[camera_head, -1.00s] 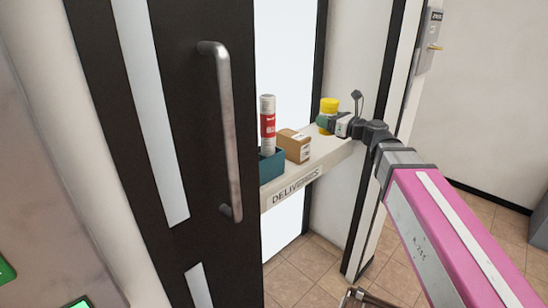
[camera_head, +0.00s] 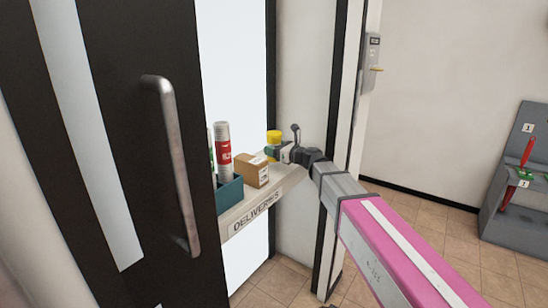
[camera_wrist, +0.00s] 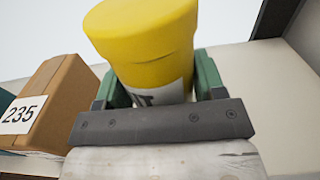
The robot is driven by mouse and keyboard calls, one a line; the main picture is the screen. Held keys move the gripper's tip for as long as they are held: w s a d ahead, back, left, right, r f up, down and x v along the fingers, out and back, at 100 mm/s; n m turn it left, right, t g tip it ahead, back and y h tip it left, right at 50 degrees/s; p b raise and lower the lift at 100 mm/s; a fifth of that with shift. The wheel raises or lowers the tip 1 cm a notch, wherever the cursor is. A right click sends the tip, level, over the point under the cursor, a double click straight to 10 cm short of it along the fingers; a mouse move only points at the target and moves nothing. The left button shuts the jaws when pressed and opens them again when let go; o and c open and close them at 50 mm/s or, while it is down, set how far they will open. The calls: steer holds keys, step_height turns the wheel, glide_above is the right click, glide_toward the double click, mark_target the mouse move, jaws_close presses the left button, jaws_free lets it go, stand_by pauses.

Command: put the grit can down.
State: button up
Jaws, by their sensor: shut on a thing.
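The grit can (camera_head: 273,137) is yellow, with a wide yellow lid, at the far right end of the deliveries shelf (camera_head: 240,217). In the wrist view the can (camera_wrist: 148,40) stands upright between green fingers, and part of a pale label with dark letters shows low on it. My gripper (camera_head: 273,151) is shut on the can; it also shows in the wrist view (camera_wrist: 155,85). The can's underside is hidden, so I cannot tell whether it touches the shelf.
A cardboard box (camera_head: 252,170) stands left of the can; it is labelled 235 in the wrist view (camera_wrist: 50,100). A teal bin (camera_head: 229,194) holds rolled items (camera_head: 222,150). A dark door with a long handle (camera_head: 178,165) is at left, a grey rack (camera_head: 515,190) at right.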

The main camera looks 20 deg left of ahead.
steer(key=shift+f, duration=1.65)
steer(key=shift+f, duration=0.15)
steer(key=o, duration=1.2)
